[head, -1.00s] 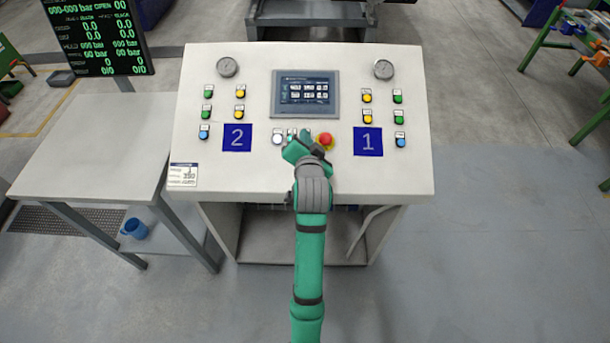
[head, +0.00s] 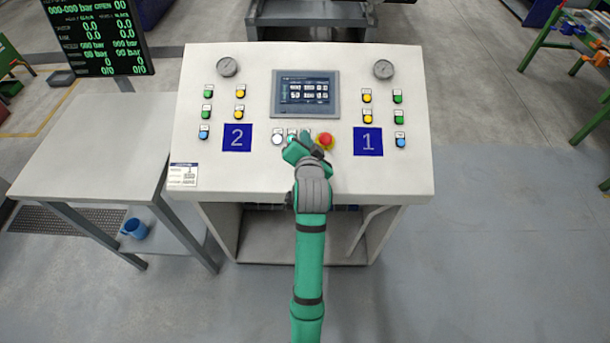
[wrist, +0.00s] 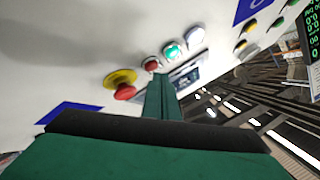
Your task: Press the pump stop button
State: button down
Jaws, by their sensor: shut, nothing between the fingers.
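The sloped control panel (head: 230,180) stands in front of me. In the wrist view a row above my fingers holds a small red button (wrist: 152,63), a green button (wrist: 171,50) and a white button (wrist: 193,36). Their labels are too small to read, so I cannot tell by text which is pump stop. A larger red mushroom button (wrist: 122,90) on a yellow ring sits to their left. My gripper (wrist: 160,78) is shut and empty, its tips close below the small red button; contact is unclear. In the head view my gripper (head: 299,146) partly covers this row.
The red mushroom button (head: 325,140) is close to the right of my gripper. A touchscreen (head: 305,93) lies above, with yellow, green and blue buttons on both sides. A side table (head: 85,145) stands left, with a monitor (head: 98,38) behind it.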

jog(key=shift+w+f, duration=0.2)
jog(key=shift+f, duration=0.25)
dwell(0.6)
jog(key=shift+r, duration=0.15)
jog(key=shift+s+r, duration=0.4)
jog(key=shift+r, duration=0.3)
notch_tip(320, 180, up, 6)
jog(key=s, duration=0.2)
jog(key=shift+s+f, duration=0.25)
dwell(1.2)
